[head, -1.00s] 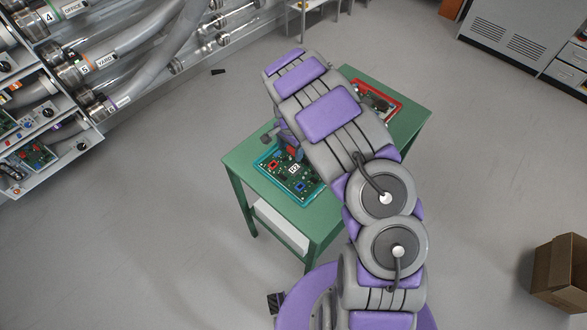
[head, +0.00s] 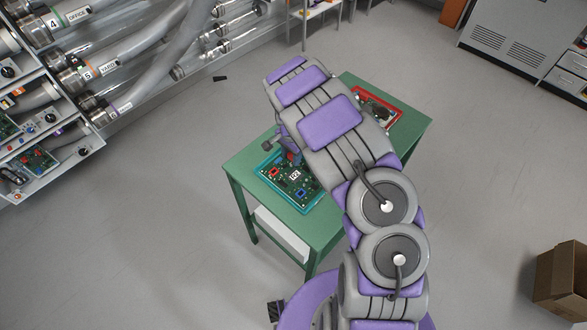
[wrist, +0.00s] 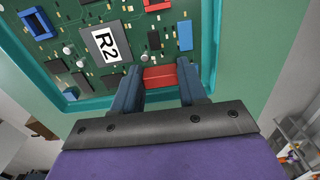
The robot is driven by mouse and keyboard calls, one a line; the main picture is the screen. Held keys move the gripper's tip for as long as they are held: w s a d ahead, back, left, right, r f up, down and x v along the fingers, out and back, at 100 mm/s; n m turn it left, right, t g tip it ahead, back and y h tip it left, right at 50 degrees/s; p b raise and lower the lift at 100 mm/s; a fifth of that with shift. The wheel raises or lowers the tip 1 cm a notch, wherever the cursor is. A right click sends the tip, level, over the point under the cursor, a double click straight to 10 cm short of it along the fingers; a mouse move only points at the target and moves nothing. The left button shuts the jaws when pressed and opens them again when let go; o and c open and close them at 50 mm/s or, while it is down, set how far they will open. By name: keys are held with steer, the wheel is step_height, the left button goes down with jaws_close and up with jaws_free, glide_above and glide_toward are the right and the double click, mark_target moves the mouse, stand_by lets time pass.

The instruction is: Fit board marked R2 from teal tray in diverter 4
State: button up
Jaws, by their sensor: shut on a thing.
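The board marked R2 (wrist: 70,60) is green with a white R2 label on a grey chip, and it also shows in the head view (head: 283,183). It lies in the teal tray (wrist: 205,60) on the green table. My gripper (wrist: 159,77) is shut on a red block at the board's edge, with one dark finger on each side of it. In the head view my arm hides most of the gripper. The diverter marked 4 (head: 53,24) is at the upper left, with a tube and an OFFICE label.
The green table (head: 240,163) also carries a red tray (head: 398,108) with a board, partly behind my arm. Diverter 5 (head: 88,73) and open panels with boards (head: 38,160) line the left wall. A cardboard box (head: 562,285) stands at the right.

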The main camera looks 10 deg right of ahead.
steer(key=shift+r, duration=0.5)
step_height(320, 180, up, 3)
steer(key=shift+p, duration=0.7)
steer(key=s+d, duration=0.2)
steer(key=s, duration=0.3)
steer(key=s+d+p, duration=0.1)
steer(key=s, duration=0.4)
steer(key=s+d+r+p, duration=0.1)
steer(key=s+d, duration=0.1)
steer(key=s, duration=0.3)
steer(key=shift+d, duration=0.3)
steer(key=shift+w+a+r, duration=0.15)
steer(key=shift+w+r, duration=0.1)
steer(key=shift+w, duration=0.1)
steer(key=w+a+r+n, duration=0.3)
steer(key=w+r+n, duration=0.3)
steer(key=w+r, duration=0.1)
step_height(320, 180, up, 7)
steer(key=n, duration=0.5)
glide_above(296, 171)
steer(key=shift+r, duration=0.1)
